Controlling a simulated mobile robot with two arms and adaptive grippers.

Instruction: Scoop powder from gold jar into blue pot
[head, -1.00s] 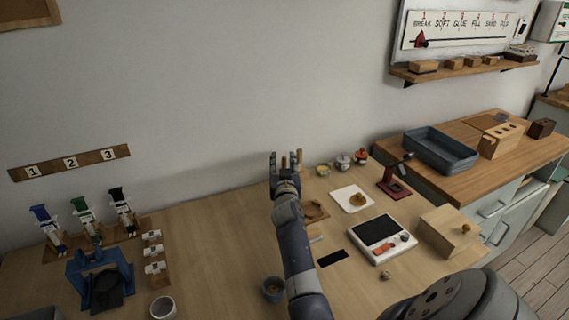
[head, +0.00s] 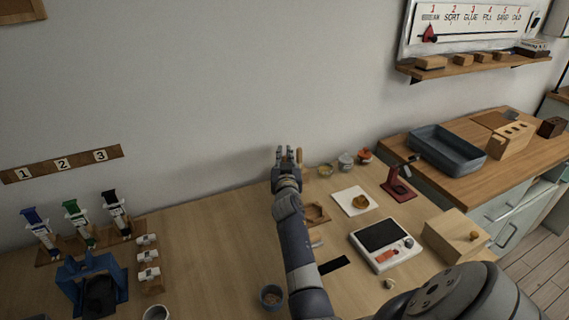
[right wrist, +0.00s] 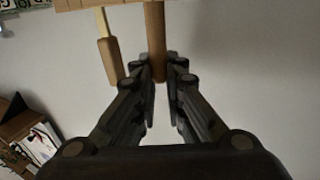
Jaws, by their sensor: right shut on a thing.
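My right gripper (head: 287,156) is at the back of the bench near the wall. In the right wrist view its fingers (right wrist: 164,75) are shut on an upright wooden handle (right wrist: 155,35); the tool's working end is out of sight. A small yellowish jar (head: 325,170), which looks like the gold jar, stands to the right of the gripper. A small dark blue-grey pot (head: 271,296) with brownish contents stands near the front, left of my right forearm. My left gripper is not in view.
A second wooden handle (right wrist: 110,60) is close beside the held one. Two other small jars (head: 345,161) (head: 364,156) stand right of the yellowish one. A scale (head: 384,243), white tile (head: 355,200) and red stand (head: 399,184) are to the right.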

